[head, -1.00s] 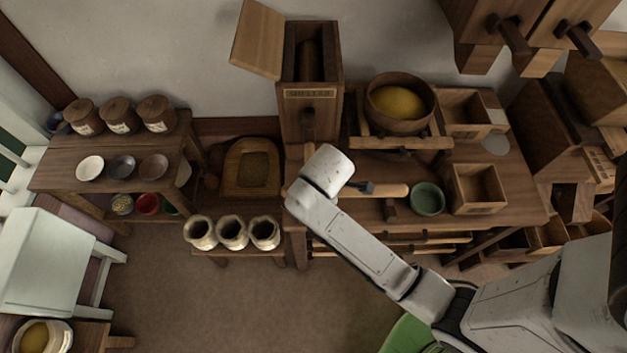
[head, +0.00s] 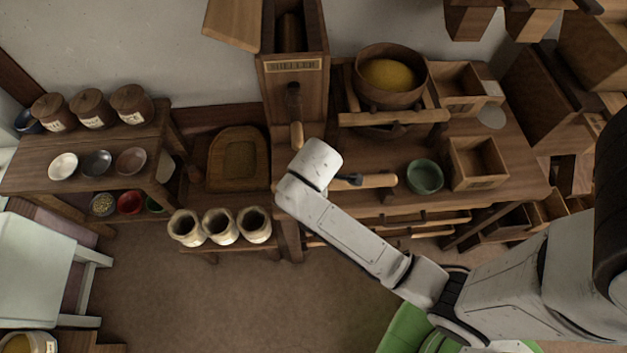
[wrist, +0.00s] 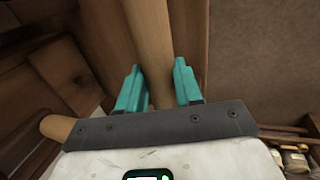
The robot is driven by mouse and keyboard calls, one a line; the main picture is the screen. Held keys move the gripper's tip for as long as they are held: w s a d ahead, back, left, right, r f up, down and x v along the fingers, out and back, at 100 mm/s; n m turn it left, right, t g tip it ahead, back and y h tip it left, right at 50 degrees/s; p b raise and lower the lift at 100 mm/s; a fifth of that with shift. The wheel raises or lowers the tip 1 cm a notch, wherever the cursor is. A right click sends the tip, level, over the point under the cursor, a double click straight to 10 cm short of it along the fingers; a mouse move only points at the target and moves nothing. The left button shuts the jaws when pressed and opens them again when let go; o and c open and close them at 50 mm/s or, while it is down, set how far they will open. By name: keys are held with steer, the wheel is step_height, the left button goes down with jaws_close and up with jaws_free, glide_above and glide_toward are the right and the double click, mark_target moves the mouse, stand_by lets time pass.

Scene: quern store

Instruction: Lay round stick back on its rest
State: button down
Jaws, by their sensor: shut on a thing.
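My gripper (head: 352,181) is shut on the round stick (head: 376,181), a pale wooden rod held level over the front of the workbench (head: 520,190). In the wrist view the stick (wrist: 151,40) runs between the teal fingers of my gripper (wrist: 160,85). In the head view my arm hides the stick's left part. A small dark wooden piece (head: 388,197) shows just below the stick at the bench front. I cannot tell whether it is the rest or whether the stick touches it.
A green bowl (head: 424,177) stands close to the stick's right end. The sheller (head: 292,95), with its crank handle (head: 296,134), rises behind my wrist. Open wooden boxes (head: 478,163) stand right; several jars (head: 221,227) stand left. The middle floor is clear.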

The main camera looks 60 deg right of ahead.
steer(key=shift+f, duration=0.55)
steer(key=c, duration=0.7)
jaws_free()
steer(key=v, duration=1)
steer(key=shift+s+a+r, duration=0.15)
steer(key=shift+a+r, duration=0.05)
steer(key=shift+r, duration=0.15)
steer(key=s+f+m, duration=0.1)
steer(key=s+m, duration=0.1)
steer(key=s, duration=0.1)
steer(key=s+a+f+m+y, duration=0.1)
steer(key=s+f+m, duration=0.1)
steer(key=s+m, duration=0.1)
steer(key=s+a+f+m+g+y, duration=0.1)
steer(key=s+f+m, duration=0.1)
steer(key=s+m, duration=0.1)
steer(key=shift+s+a, duration=0.2)
steer(key=shift+s, duration=0.6)
